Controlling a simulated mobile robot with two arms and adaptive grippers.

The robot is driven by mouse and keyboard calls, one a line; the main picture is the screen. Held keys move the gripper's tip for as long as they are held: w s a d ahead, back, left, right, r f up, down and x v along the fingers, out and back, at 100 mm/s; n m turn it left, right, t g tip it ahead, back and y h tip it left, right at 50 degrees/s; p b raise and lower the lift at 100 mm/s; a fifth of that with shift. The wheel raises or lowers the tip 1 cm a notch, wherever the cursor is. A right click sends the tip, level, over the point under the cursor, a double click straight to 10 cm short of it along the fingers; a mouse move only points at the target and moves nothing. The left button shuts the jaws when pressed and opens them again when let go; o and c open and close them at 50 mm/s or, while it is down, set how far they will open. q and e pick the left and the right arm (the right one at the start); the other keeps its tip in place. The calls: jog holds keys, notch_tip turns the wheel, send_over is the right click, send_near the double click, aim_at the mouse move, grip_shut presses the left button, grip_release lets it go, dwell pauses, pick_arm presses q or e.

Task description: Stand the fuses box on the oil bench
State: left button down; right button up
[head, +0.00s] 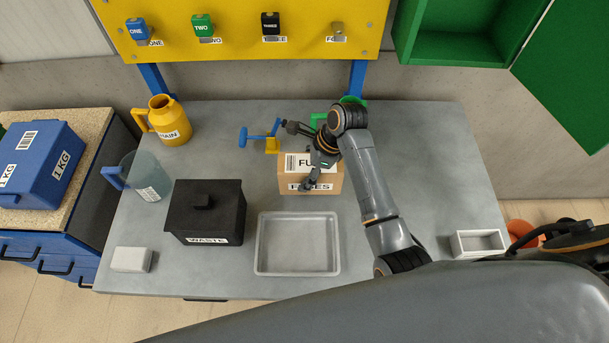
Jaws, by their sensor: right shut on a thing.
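The fuses box (311,185) is a tan cardboard box with white labels on its top and front. It is at the middle of the grey bench (420,140), behind the grey tray. My right gripper (312,182) is over the box from above and shut on it. The gripper and wrist hide part of the box's top label. I cannot tell whether the box touches the bench top. No label naming the oil bench can be read. My left gripper is not in view.
An empty grey tray (260,262) lies in front of the box. A black waste bin (190,208), a clear jug (152,177) and a yellow drain jug (172,127) stand to the left. A blue-handled device (258,138) is behind. A small white tray (458,246) is at right.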

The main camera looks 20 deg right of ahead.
jog(key=shift+w+f, duration=0.2)
jog(key=shift+f, duration=0.1)
notch_tip(320, 180, down, 2)
jog(key=shift+f+p, duration=0.1)
jog(key=shift+p, duration=0.6)
jog(key=shift+f, duration=0.3)
jog(key=o, duration=1.4)
jog(key=shift+f, duration=0.1)
jog(key=shift+d+r, duration=0.1)
jog(key=shift+r, duration=0.35)
jog(key=b+v, duration=0.2)
jog(key=v, duration=0.9)
jog(key=shift+s+r+b, duration=0.1)
jog(key=shift+r+b, duration=0.05)
jog(key=shift+b, duration=0.15)
